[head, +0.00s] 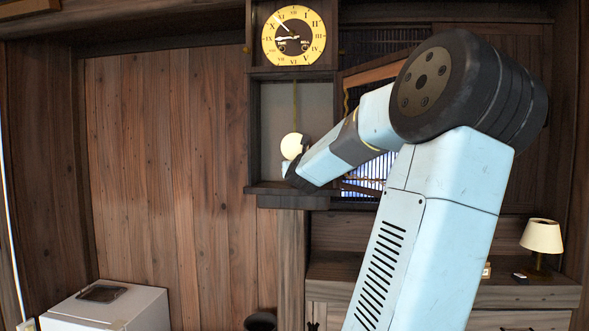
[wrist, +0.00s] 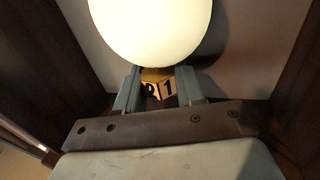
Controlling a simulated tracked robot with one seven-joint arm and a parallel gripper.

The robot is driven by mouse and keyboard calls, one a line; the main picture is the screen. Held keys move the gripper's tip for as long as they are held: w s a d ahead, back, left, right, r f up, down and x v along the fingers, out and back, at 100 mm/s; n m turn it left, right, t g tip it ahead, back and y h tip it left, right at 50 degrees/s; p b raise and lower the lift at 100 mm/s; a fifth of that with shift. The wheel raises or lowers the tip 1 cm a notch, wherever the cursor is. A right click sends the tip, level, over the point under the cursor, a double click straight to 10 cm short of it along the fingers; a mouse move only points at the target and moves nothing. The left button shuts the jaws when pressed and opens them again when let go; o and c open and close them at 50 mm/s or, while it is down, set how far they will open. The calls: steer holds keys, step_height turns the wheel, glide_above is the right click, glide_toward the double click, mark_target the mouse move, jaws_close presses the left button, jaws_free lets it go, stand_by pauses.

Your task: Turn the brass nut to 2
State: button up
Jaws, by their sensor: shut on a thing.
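The brass nut (wrist: 157,76) sits just below the pale round pendulum bob (wrist: 152,25) in the wrist view. Two of its faces show: a 1 on the right, and a partly covered digit on the left that I cannot read surely. My gripper (wrist: 159,89) has one finger on each side of the nut and is shut on it. In the head view the bob (head: 292,146) hangs on its rod inside the open clock case, and the nut is hidden. My gripper's end (head: 290,170) reaches into the case from the right.
The clock dial (head: 293,36) is above the case. The wooden case walls (wrist: 289,65) stand close on both sides of my gripper. The glazed door (head: 375,75) stands open at the right. A lamp (head: 541,240) stands on a cabinet, and a white box (head: 105,308) is at lower left.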

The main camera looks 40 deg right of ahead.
steer(key=shift+n+t+y, duration=0.5)
steer(key=shift+n+y, duration=0.2)
steer(key=shift+y, duration=0.2)
stand_by(0.6)
steer(key=o, duration=0.7)
steer(key=shift+s, duration=0.15)
steer(key=shift+v, duration=6.8)
